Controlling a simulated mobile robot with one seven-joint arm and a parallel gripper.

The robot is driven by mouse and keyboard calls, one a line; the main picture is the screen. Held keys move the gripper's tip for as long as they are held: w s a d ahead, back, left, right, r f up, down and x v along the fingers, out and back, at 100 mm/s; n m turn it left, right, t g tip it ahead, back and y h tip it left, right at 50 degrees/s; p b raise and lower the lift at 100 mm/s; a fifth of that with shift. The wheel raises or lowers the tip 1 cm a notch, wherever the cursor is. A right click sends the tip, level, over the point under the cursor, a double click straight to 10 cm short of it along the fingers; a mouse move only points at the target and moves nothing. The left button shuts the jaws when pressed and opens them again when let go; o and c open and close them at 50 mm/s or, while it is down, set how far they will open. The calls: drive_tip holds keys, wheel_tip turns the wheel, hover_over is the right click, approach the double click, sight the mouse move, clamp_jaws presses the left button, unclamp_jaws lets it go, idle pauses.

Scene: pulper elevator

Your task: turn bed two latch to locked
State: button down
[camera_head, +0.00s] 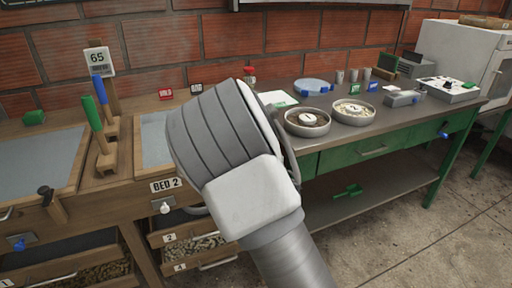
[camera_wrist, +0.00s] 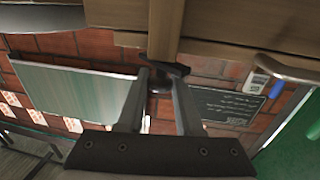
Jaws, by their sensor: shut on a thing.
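My gripper (camera_wrist: 162,80) shows in the wrist view with its two fingers on either side of a dark knob (camera_wrist: 158,78) at the end of a wooden bar (camera_wrist: 166,30). It is shut on this knob; the fingers partly cover it. In the head view my arm hides the gripper and the knob. The "BED 2" label (camera_head: 165,185) is on the front of the wooden bed, just left of my arm. A white knob (camera_head: 165,208) sits below that label. I cannot tell whether the held knob is the bed two latch, nor its position.
Bed 2 (camera_head: 152,138) is partly hidden by my arm. Open drawers (camera_head: 190,246) with granular stuff are below it. A similar black-ended wooden piece (camera_head: 45,196) stands at the left bed. The green bench (camera_head: 340,160) with pans is at right; the floor in front is clear.

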drive_tip(key=n+g+y+b, duration=0.1)
drive_tip(key=y, duration=0.1)
drive_tip(key=n+y+b, duration=0.1)
drive_tip(key=n+y, duration=0.1)
drive_tip(key=shift+d+f+g, duration=0.1)
drive_tip(key=shift+d+g, duration=0.1)
drive_tip(key=shift+g, duration=0.2)
drive_tip(key=n+g+y, duration=0.2)
drive_tip(key=y, duration=0.1)
drive_tip(key=n+g+y+p, duration=0.1)
drive_tip(key=n+g+y, duration=0.3)
drive_tip(key=shift+a+g, duration=0.1)
drive_tip(key=shift+g, duration=0.3)
drive_tip(key=shift+n+g+y+p, duration=0.4)
drive_tip(key=shift+n+g, duration=0.2)
drive_tip(key=shift+g, duration=0.1)
drive_tip(key=shift+a+n+g, duration=0.1)
drive_tip(key=shift+n+g, duration=0.2)
drive_tip(key=shift+g, duration=0.2)
drive_tip(key=c, duration=0.6)
unclamp_jaws()
